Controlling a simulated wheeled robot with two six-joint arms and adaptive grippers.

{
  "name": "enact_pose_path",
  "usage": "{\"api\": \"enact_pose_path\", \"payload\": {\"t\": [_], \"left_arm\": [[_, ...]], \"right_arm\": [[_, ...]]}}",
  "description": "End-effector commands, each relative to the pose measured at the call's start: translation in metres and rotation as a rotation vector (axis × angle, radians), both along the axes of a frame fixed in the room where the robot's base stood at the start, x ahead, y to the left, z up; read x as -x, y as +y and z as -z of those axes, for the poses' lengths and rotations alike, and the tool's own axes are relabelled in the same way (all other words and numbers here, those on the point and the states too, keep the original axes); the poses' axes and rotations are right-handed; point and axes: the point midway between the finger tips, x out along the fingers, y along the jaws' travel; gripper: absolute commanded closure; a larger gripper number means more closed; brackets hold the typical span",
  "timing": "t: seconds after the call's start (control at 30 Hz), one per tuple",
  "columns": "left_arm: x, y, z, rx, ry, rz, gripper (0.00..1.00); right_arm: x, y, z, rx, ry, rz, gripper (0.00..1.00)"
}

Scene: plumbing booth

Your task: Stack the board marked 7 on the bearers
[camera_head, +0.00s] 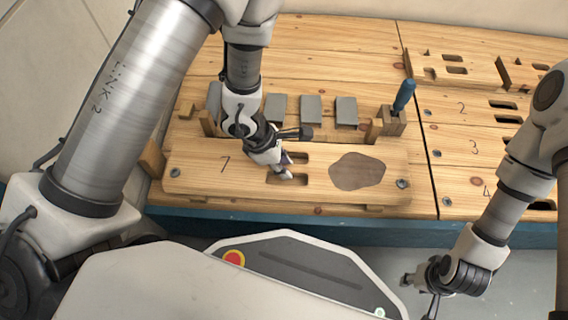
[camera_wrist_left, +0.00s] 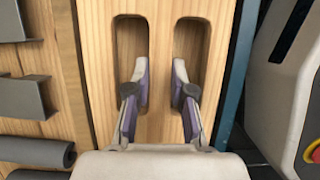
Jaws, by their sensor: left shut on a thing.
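The pale wooden board marked 7 (camera_head: 225,181) lies flat along the front of the bench, with two slots, a dark patch and a screw at each end. My left gripper (camera_head: 285,166) is over its middle. In the left wrist view its two fingers (camera_wrist_left: 159,100) reach into the two slots and are shut on the wood strip between them. Wood shows under the board's front edge; I cannot tell whether the board touches it, and bearers beneath are mostly hidden. My right gripper (camera_head: 425,288) is at the lower right, away from the board; its fingers are unclear.
Wooden blocks stand at the board's left end (camera_head: 152,158) and behind it (camera_head: 374,131). A blue-handled tool (camera_head: 404,95) stands in a wooden block. Numbered, slotted boards (camera_head: 465,148) lie on the right.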

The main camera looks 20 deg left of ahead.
Motion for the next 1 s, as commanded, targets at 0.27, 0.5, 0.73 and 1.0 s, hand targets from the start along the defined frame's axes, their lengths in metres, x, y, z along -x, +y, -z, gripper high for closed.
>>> {"api": "enact_pose_path", "payload": {"t": [0.27, 0.5, 0.73, 1.0], "left_arm": [[0.000, 0.000, 0.001, 0.001, -0.002, 0.001, 0.64], [0.000, 0.000, 0.001, 0.001, -0.002, 0.001, 0.48], [0.000, 0.005, -0.010, -0.001, -0.002, -0.001, 0.48], [0.007, 0.028, -0.071, 0.003, -0.007, -0.001, 0.48]], "right_arm": [[0.000, 0.000, 0.002, 0.000, 0.000, 0.000, 0.60], [0.000, 0.000, 0.002, 0.000, 0.000, 0.000, 0.60], [0.000, 0.000, 0.002, 0.000, 0.000, 0.000, 0.60], [0.000, 0.000, 0.002, 0.000, 0.000, 0.000, 0.60]]}}
